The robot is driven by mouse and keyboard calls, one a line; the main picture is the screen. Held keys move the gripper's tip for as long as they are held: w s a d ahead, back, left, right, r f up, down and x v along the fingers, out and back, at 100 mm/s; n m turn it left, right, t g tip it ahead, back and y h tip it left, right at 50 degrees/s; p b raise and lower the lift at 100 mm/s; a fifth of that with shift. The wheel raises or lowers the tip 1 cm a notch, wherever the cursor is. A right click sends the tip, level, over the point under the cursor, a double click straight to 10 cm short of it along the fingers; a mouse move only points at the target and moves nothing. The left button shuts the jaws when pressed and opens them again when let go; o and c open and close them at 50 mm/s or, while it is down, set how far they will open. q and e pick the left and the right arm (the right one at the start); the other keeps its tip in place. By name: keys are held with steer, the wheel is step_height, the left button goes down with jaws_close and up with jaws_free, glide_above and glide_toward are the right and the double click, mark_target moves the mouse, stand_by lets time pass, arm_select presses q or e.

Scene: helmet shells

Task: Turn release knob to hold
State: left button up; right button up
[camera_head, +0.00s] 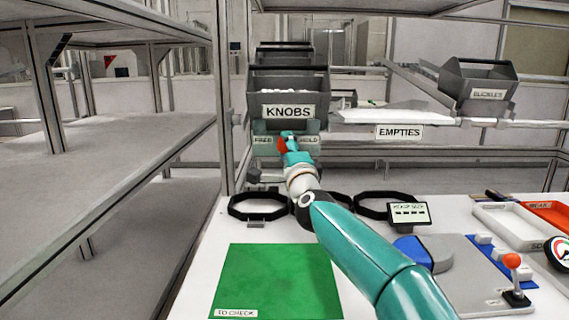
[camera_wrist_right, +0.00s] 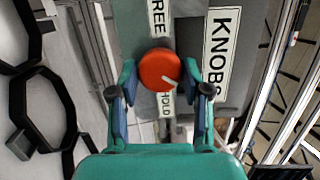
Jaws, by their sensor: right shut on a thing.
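The red release knob (camera_wrist_right: 159,70) is round with a short pale mark on its lower-right part in the right wrist view. It sits on a grey panel between a FREE label (camera_wrist_right: 156,18) above it and a HOLD label (camera_wrist_right: 166,118) below it. In the head view the knob (camera_head: 282,145) shows as a bit of red between the FREE (camera_head: 262,140) and HOLD (camera_head: 309,139) labels, partly covered by my gripper. My right gripper (camera_wrist_right: 159,78) is shut on the knob, one finger on each side. My left gripper is in neither view.
A KNOBS bin (camera_head: 288,85) stands above the panel, with an EMPTIES shelf (camera_head: 400,117) to its right. Black rings (camera_head: 240,213), a green mat (camera_head: 250,285) and a red-topped lever (camera_head: 512,262) are on the white table. Empty grey shelving (camera_head: 120,140) stands at left.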

steer(key=shift+w+d+f+m+b, duration=0.15)
steer(key=shift+f+m+b, duration=0.45)
steer(key=shift+m, duration=0.3)
steer(key=shift+r, duration=0.15)
steer(key=o, duration=1.1)
steer(key=shift+o, duration=0.2)
steer(key=shift+r, duration=0.15)
steer(key=shift+r, duration=0.1)
steer(key=v, duration=1.2)
steer(key=shift+f, duration=0.3)
